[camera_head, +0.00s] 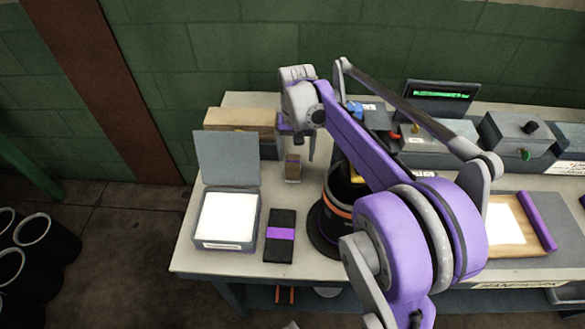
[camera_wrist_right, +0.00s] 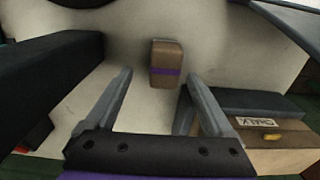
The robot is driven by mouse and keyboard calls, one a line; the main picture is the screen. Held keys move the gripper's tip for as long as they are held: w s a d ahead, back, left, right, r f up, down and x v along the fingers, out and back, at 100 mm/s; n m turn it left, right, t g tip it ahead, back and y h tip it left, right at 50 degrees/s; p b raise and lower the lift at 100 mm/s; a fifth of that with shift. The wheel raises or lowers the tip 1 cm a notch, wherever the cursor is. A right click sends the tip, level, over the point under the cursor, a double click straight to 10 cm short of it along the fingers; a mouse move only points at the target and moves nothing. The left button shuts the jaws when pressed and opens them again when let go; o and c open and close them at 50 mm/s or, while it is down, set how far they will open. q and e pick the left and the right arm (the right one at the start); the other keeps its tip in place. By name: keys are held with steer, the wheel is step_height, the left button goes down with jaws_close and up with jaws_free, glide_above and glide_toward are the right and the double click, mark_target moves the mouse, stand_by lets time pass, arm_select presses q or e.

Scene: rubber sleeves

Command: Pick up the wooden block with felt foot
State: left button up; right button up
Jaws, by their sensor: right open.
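The wooden block (camera_head: 293,169) is small and brown and stands on the table below my right gripper (camera_head: 296,150). In the right wrist view the block (camera_wrist_right: 165,58) is brown with a purple band, and it lies just beyond and between the fingertips of the right gripper (camera_wrist_right: 158,75). The fingers are spread, with clear space on both sides of the block and nothing held. I cannot make out the felt foot clearly. My left gripper is not in view.
A grey open-lidded box (camera_head: 255,215) with a white top inside and a black case with a purple band (camera_head: 280,237) stand nearer the front edge. A wooden box marked CHALK (camera_wrist_right: 262,132) is close beside the right finger. A dark round object (camera_head: 325,215) stands beside the arm.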

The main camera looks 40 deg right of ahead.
mark_target(293, 161)
steer(key=shift+w+a+f, duration=0.15)
steer(key=shift+f, duration=1.4)
steer(key=shift+w+a+f, duration=0.1)
steer(key=shift+a+f, duration=0.05)
steer(key=shift+f, duration=1.35)
jaws_close()
step_height(293, 161, up, 10)
steer(key=shift+r+p, duration=0.1)
steer(key=shift+p, duration=0.2)
steer(key=c, duration=0.7)
jaws_free()
steer(key=c, duration=0.6)
